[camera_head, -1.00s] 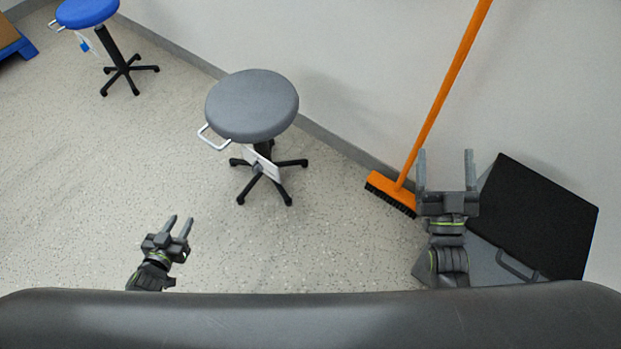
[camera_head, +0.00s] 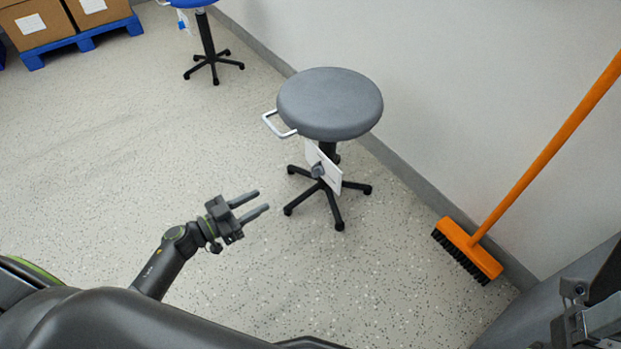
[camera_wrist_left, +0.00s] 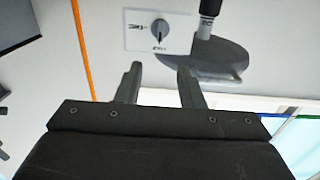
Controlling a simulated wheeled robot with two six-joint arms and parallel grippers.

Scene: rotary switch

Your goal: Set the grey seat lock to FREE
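The grey stool (camera_head: 330,103) stands near the wall. A white panel (camera_head: 331,178) with a dark rotary knob (camera_head: 318,171) hangs below its seat. In the left wrist view, the panel (camera_wrist_left: 140,42) and knob (camera_wrist_left: 160,29) show beyond my fingertips, with the seat (camera_wrist_left: 225,57) beside them. The knob's pointer mark points down in that picture, toward one small label; another label sits to its left. I cannot read them. My left gripper (camera_head: 263,201) is open and empty, left of the panel and apart from it. My right gripper (camera_head: 600,318) is partly cut off at the lower right.
A blue stool (camera_head: 205,35) stands farther back, near boxes (camera_head: 35,22) on a blue pallet (camera_head: 88,38). An orange broom (camera_head: 545,155) leans on the wall at right. The floor between my left gripper and the grey stool is clear.

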